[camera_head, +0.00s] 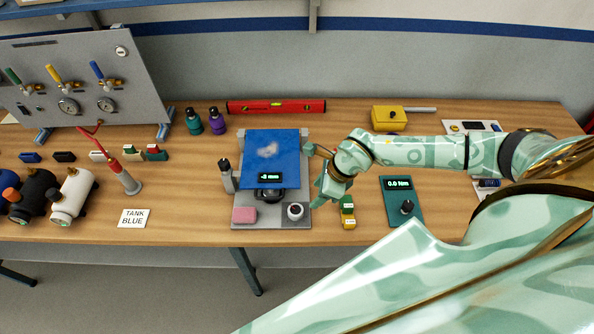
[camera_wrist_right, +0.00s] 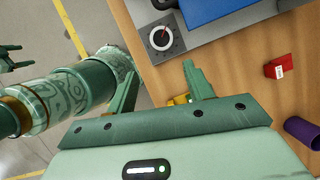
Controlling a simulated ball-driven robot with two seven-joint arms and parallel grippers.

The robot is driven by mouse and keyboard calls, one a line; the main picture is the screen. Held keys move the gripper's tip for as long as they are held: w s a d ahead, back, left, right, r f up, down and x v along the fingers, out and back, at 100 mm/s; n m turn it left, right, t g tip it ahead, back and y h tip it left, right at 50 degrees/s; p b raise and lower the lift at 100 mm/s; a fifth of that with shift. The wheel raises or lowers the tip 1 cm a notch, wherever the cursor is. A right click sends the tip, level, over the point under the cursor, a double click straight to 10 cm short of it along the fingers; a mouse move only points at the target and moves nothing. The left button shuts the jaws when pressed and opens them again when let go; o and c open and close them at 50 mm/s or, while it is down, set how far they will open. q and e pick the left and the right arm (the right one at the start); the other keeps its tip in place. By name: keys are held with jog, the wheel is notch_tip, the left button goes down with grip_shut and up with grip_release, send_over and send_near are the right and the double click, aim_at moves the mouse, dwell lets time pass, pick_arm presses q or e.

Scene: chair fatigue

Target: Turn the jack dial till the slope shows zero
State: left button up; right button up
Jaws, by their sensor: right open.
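The tilting blue plate (camera_head: 268,152) sits on a grey base (camera_head: 262,223). Its small display (camera_head: 270,177) shows green figures that seem to start with a minus sign; I cannot read them surely. The round dial (camera_head: 295,211) is at the base's front right corner. In the right wrist view the dial (camera_wrist_right: 163,38) has a dark face, pale rim and red pointer. My right gripper (camera_head: 322,190) is behind and right of the dial, apart from it. Its two fingers (camera_wrist_right: 160,90) are spread, with nothing between them gripped. My left gripper is not seen in the head view.
Green and yellow blocks (camera_head: 348,222) stand right of the base, close to my gripper. A teal torque device (camera_head: 401,203) lies farther right. A red level (camera_head: 276,106) lies behind. A red block (camera_wrist_right: 280,67) shows in the wrist view.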

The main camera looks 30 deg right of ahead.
aim_at(296, 209)
jog(key=x, duration=0.6)
jog(key=b+x, duration=0.1)
jog(key=x, duration=0.5)
jog(key=shift+w+a+f, duration=0.1)
jog(key=shift+w+f, duration=0.15)
jog(key=shift+w, duration=0.05)
jog(key=shift+w+a+f, duration=0.15)
jog(key=shift+w+f, duration=0.15)
jog(key=shift+f, duration=0.05)
jog(key=shift+s+r, duration=0.1)
jog(key=c, duration=0.7)
